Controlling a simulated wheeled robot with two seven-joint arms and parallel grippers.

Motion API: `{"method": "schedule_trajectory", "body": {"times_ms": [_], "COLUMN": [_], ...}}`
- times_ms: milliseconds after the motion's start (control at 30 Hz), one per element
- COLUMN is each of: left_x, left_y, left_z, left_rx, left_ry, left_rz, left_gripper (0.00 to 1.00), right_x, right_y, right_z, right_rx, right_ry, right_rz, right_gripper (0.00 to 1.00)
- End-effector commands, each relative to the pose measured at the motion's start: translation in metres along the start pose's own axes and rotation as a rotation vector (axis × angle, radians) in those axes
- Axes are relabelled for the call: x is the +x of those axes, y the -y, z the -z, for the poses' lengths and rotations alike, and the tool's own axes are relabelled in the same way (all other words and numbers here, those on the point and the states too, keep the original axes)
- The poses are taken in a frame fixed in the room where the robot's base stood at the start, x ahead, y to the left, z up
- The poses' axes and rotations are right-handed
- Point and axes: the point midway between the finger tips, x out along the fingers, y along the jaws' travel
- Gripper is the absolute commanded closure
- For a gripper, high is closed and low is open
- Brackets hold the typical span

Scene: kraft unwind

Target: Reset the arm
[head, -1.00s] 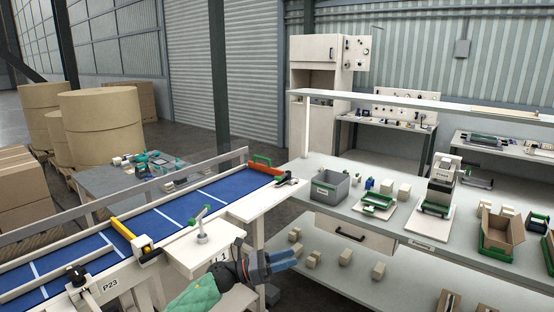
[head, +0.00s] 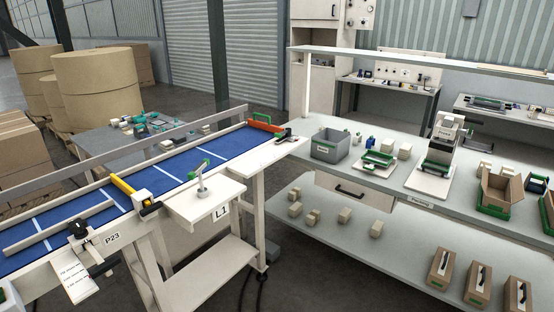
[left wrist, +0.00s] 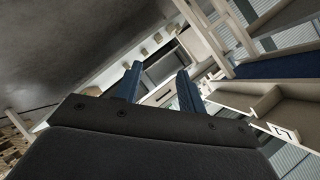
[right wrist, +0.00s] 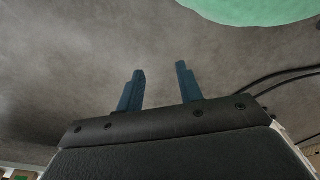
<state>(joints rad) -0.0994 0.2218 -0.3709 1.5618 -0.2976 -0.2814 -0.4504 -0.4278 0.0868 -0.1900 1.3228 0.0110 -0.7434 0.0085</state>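My left gripper (left wrist: 158,88) shows in the left wrist view with its two blue fingers apart and nothing between them. Beyond it are the workbench and the conveyor frame, seen tilted. My right gripper (right wrist: 158,88) shows in the right wrist view, also with its fingers apart and empty, over bare grey floor. A green part (right wrist: 255,8), which I cannot identify for sure, shows at the top of that view. Neither arm nor gripper is in the head view.
The blue conveyor (head: 160,183) runs along the left, with a small side shelf (head: 205,205) carrying a lever. The workbench (head: 330,178) on the right holds a grey bin (head: 328,146), a press-like device (head: 440,150) and cardboard boxes (head: 500,188). Floor shows between them.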

Motion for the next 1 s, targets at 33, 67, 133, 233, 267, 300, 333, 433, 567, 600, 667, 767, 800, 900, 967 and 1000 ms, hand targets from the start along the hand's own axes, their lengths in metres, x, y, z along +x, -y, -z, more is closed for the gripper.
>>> {"method": "schedule_trajectory", "body": {"times_ms": [33,67,133,233,267,300,333,433,567,600,667,767,800,900,967,1000], "left_x": [-0.008,-0.014,-0.028,-0.051,-0.059,-0.07,-0.08,-0.112,-0.158,-0.171,-0.191,-0.217,-0.225,-0.238,-0.242,-0.243], "left_y": [-0.027,-0.042,-0.075,-0.121,-0.136,-0.154,-0.168,-0.215,-0.272,-0.287,-0.308,-0.334,-0.341,-0.353,-0.356,-0.357], "left_z": [-0.019,-0.03,-0.055,-0.086,-0.095,-0.107,-0.116,-0.14,-0.168,-0.174,-0.182,-0.192,-0.194,-0.198,-0.198,-0.199], "left_rx": [-0.065,-0.104,-0.197,-0.324,-0.36,-0.41,-0.445,-0.561,-0.705,-0.743,-0.796,-0.862,-0.881,-0.913,-0.922,-0.925], "left_ry": [0.053,0.086,0.165,0.275,0.31,0.355,0.39,0.506,0.659,0.703,0.763,0.843,0.867,0.906,0.916,0.919], "left_rz": [-0.04,-0.062,-0.113,-0.18,-0.2,-0.225,-0.244,-0.302,-0.372,-0.39,-0.414,-0.444,-0.452,-0.465,-0.468,-0.469], "left_gripper": [0.6,0.6,0.6,0.6,0.6,0.6,0.6,0.6,0.6,0.6,0.6,0.6,0.6,0.6,0.6,0.6], "right_x": [-0.001,-0.002,-0.004,-0.008,-0.009,-0.01,-0.011,-0.015,-0.02,-0.022,-0.024,-0.026,-0.027,-0.029,-0.029,-0.029], "right_y": [0.0,0.001,0.001,0.002,0.002,0.002,0.002,0.003,0.004,0.004,0.004,0.005,0.005,0.005,0.005,0.005], "right_z": [0.002,0.004,0.006,0.011,0.012,0.013,0.014,0.018,0.023,0.024,0.026,0.028,0.029,0.03,0.03,0.03], "right_rx": [0.0,0.001,0.001,0.002,0.002,0.002,0.003,0.003,0.004,0.004,0.004,0.005,0.005,0.005,0.005,0.005], "right_ry": [-0.001,-0.001,-0.002,-0.003,-0.003,-0.002,-0.003,-0.005,-0.005,-0.006,-0.006,-0.006,-0.006,-0.006,-0.006,-0.006], "right_rz": [0.0,0.001,0.001,0.002,0.003,0.003,0.003,0.004,0.005,0.006,0.006,0.007,0.007,0.007,0.007,0.007], "right_gripper": [0.64,0.64,0.64,0.64,0.64,0.64,0.64,0.64,0.64,0.64,0.64,0.64,0.64,0.64,0.64,0.64]}}
